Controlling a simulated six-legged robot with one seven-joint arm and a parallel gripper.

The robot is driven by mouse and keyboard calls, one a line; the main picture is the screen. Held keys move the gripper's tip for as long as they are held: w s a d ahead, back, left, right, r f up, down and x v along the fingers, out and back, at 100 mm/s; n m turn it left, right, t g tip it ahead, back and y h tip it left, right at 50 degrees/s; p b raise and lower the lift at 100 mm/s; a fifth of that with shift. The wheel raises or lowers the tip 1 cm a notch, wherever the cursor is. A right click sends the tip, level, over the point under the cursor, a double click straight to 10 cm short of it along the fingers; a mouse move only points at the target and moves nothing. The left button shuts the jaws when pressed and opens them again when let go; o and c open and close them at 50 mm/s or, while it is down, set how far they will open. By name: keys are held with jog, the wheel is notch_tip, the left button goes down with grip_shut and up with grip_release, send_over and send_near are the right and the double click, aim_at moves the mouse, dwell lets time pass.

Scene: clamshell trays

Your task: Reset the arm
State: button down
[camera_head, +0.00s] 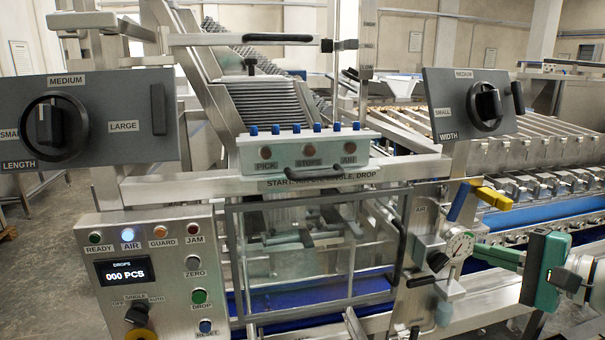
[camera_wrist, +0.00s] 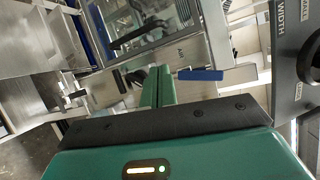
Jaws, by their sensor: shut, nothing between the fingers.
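My gripper (camera_head: 508,256) is at the right of the head view, its green fingers pointing left toward the machine's pressure gauge and valve area. In the wrist view the two green fingers (camera_wrist: 157,88) lie together, shut and empty. A blue-handled lever (camera_wrist: 200,74) shows just beyond the fingertips in the wrist view. In the head view the blue lever handle (camera_head: 460,201) and a yellow handle (camera_head: 488,194) stand above the gauge (camera_head: 459,244). I cannot tell from these views the exact gap between my fingers and the valve parts.
A control box (camera_head: 150,275) with a lit AIR lamp and a display reading 000 PCS stands at the left. The LENGTH dial panel (camera_head: 115,115) and WIDTH dial panel (camera_head: 450,92) jut out above. A clear guard door (camera_head: 300,290) is in the middle.

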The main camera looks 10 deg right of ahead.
jog(key=s+a+f+n+g+h, duration=0.2)
jog(key=a+f+n+g, duration=0.1)
jog(key=a, duration=0.5)
jog(key=s+a+f+n+g+h, duration=0.2)
jog(key=a+f+n, duration=0.4)
jog(key=a+n, duration=0.1)
jog(key=s+a+f+n+g+h, duration=0.2)
jog(key=a+f+n, duration=0.3)
jog(key=a, duration=0.4)
jog(key=shift+f+g+h, duration=0.15)
jog(key=shift+g+h, duration=0.45)
jog(key=shift+g, duration=0.2)
jog(key=shift+a, duration=0.1)
